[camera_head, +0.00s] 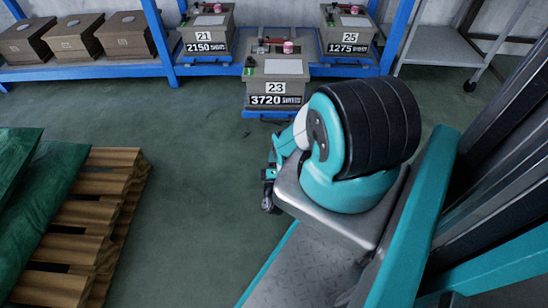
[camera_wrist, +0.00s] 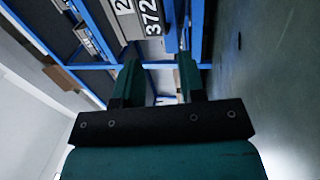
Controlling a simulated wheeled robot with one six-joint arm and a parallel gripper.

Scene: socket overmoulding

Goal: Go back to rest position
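My gripper (camera_wrist: 160,72) shows in the wrist view as two dark green fingers standing apart on a black bar. The gap between them is empty, and blue rack parts show through it. In the head view my arm is folded over my own base, and its teal and black links hide much of the gripper end. The wrist camera looks toward the box marked 23 and 3720 (camera_head: 276,80). Part of its label also shows, tilted, at the top of the wrist view (camera_wrist: 150,18). My gripper touches nothing that I can see.
Boxes marked 21 (camera_head: 206,28) and 25 (camera_head: 346,28) stand on the blue rack (camera_head: 120,70), with brown boxes (camera_head: 72,38) at left. A wooden pallet (camera_head: 75,235) with green sacks (camera_head: 35,185) lies at left. Green floor (camera_head: 190,190) between is clear.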

